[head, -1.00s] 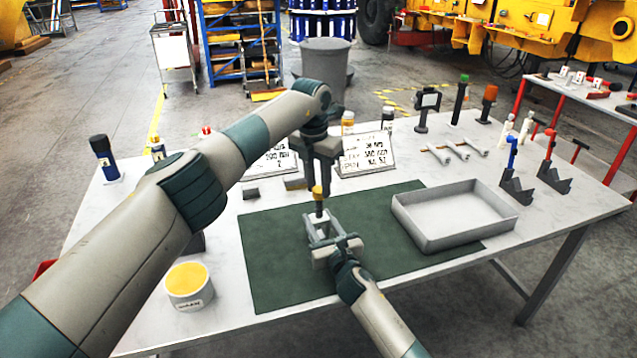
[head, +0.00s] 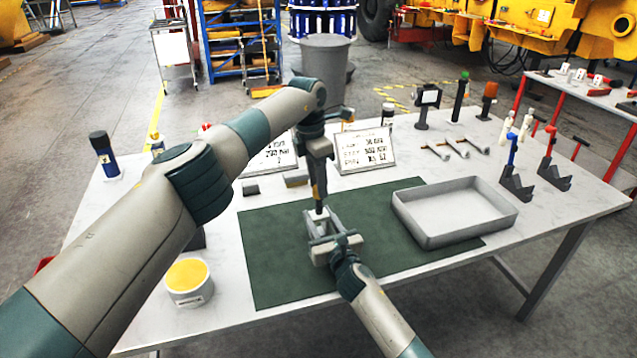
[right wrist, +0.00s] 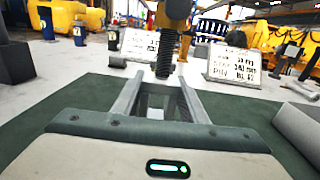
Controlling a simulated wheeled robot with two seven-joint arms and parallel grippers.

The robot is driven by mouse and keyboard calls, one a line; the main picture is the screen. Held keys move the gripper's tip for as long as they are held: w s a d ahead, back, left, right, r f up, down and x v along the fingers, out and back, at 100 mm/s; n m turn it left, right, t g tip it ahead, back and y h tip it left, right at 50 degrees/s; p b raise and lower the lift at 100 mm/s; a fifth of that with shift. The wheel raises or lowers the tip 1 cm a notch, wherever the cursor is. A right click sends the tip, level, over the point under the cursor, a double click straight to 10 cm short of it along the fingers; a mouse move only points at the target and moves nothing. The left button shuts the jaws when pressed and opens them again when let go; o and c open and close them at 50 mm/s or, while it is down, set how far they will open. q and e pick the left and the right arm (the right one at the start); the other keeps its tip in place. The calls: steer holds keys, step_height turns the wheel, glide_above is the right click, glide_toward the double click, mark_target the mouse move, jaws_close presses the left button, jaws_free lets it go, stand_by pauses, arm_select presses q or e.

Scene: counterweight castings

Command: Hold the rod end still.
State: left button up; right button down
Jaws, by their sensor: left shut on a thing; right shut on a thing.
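My left gripper (head: 318,198) points straight down over the green mat and is shut on an upright dark threaded rod. In the right wrist view the rod (right wrist: 167,52) shows its thread below a yellow part (right wrist: 174,12). My right gripper (head: 322,236) reaches in from the front, low over the mat. It is shut on a small grey part, taken as the rod end (right wrist: 155,104), between its two long fingers. The rod's lower tip is just above or at this part; I cannot tell whether they touch. The rod end is mostly hidden by the fingers.
The green mat (head: 275,270) lies on the pale table. A grey tray (head: 430,236) stands right of my grippers, a yellow-topped tub (head: 189,283) at the front left. Two printed signs, one here (head: 364,151), stand behind. Posts and small tools stand at the back right.

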arm_select(q)
steer(key=m, duration=0.4)
steer(key=shift+m+g, duration=0.3)
arm_select(e)
steer(key=shift+f, duration=0.1)
arm_select(q)
steer(key=o, duration=1.1)
steer(key=shift+c, duration=0.2)
steer(key=shift+r, duration=0.15)
steer(key=shift+r, duration=2.15)
